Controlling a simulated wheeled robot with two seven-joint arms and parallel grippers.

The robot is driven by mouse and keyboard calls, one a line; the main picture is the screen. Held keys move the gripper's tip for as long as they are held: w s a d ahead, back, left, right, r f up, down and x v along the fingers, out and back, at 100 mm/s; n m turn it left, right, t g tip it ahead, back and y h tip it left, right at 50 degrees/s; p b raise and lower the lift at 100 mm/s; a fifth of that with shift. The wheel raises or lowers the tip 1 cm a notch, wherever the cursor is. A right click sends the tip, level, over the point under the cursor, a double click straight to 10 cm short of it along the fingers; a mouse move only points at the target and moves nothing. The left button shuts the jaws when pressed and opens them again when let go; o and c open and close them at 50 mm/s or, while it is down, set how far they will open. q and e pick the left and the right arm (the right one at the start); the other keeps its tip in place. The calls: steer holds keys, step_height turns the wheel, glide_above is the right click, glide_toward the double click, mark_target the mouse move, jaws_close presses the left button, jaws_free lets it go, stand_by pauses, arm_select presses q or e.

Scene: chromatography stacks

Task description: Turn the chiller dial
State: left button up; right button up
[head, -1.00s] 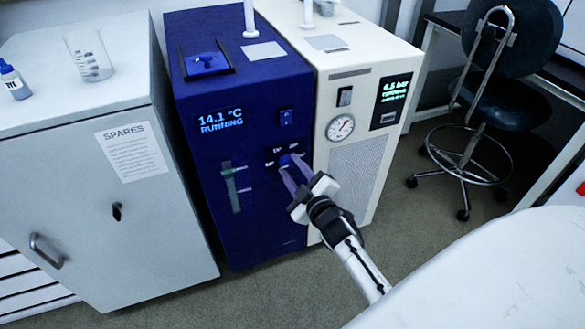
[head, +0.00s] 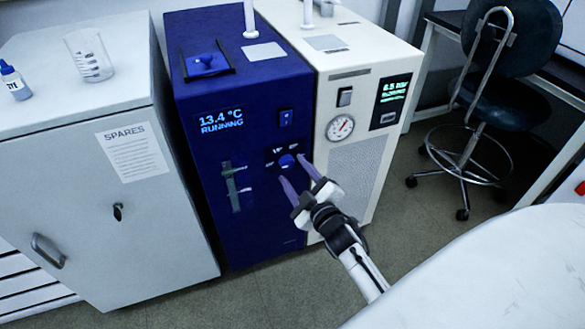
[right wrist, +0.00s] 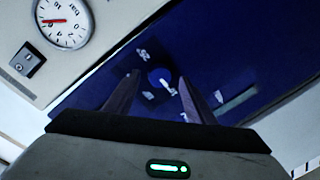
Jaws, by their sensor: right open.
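The blue chiller (head: 250,190) stands between a grey cabinet and a cream unit. Its screen (head: 220,121) reads 13.4 °C RUNNING. The chiller dial (head: 287,161) is a small round blue knob on the front, with white labels around it. It also shows in the right wrist view (right wrist: 162,81), between and beyond the fingers, with a white mark on it. My right gripper (head: 302,176) is open, its two purple fingers pointing at the dial with a small gap before it; nothing is between them. My left gripper is not in view.
The cream unit (head: 352,170) with a pressure gauge (head: 340,128) stands close on the right. A switch (head: 286,117) sits above the dial and a level tube (head: 231,187) to its left. The grey cabinet (head: 155,215) is at the left. Floor in front is free.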

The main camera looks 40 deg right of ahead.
arm_select(q)
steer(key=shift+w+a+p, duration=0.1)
steer(key=shift+p, duration=0.3)
arm_select(e)
steer(key=v, duration=0.5)
steer(key=shift+s, duration=0.25)
arm_select(q)
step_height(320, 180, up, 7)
steer(key=p, duration=1.1)
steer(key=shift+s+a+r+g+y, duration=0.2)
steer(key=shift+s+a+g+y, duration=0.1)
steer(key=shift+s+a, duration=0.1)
arm_select(e)
steer(key=s+a+m+g+y, duration=0.4)
steer(key=s+a+g, duration=0.4)
steer(key=s+a, duration=1)
steer(key=shift+s+a+m+y, duration=0.4)
steer(key=shift+s+y, duration=0.5)
steer(key=shift+s, duration=0.3)
